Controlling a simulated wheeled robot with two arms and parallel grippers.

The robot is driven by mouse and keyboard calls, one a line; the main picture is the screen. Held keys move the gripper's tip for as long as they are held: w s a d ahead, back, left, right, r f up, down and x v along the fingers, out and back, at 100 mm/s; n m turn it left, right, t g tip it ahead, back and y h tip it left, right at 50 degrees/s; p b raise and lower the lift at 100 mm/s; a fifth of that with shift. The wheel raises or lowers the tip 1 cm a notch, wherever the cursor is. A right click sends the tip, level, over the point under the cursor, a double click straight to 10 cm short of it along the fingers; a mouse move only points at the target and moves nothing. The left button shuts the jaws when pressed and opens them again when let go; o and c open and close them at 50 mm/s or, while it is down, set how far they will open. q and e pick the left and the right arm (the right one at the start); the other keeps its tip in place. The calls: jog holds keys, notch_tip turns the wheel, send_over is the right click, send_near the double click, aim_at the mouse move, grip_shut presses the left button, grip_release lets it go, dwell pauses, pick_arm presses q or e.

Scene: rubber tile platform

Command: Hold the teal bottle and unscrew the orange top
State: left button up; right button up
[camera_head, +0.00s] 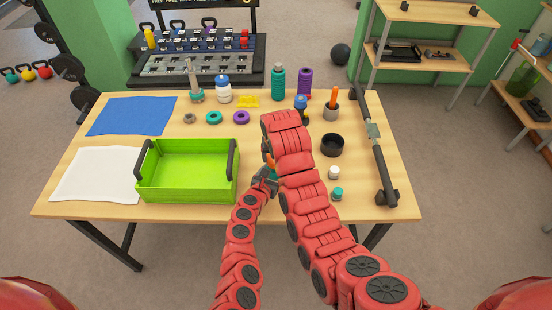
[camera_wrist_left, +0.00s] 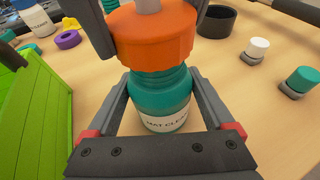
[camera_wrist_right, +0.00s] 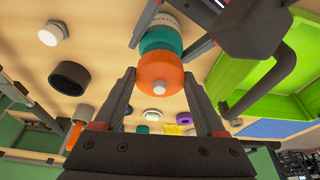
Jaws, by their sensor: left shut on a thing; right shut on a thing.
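The teal bottle (camera_wrist_left: 158,98) stands upright with a "MAT CLEA…" label, its lower part between the fingers of my left gripper (camera_wrist_left: 160,112). The orange top (camera_wrist_left: 152,35), with a pale nozzle, is directly above the bottle's ribbed teal neck; I cannot tell whether it is still threaded. My right gripper (camera_wrist_right: 158,82) is shut on the orange top, which also shows in the right wrist view (camera_wrist_right: 160,70). In the head view, my right arm covers most of the bottle and the right gripper; a sliver of the left gripper (camera_head: 266,178) shows.
A green tray (camera_head: 187,190) with dark handles stands left of the bottle. Several bottles and rings line the table's back. A long dark bar (camera_head: 378,165) lies along the right edge.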

jog(key=shift+r, duration=2.05)
pick_arm(q)
jog(key=o, duration=1.3)
jog(key=shift+o, duration=0.2)
jog(key=v, duration=1.2)
jog(key=shift+a+f, duration=0.1)
pick_arm(e)
jog(key=shift+s+f, duration=0.1)
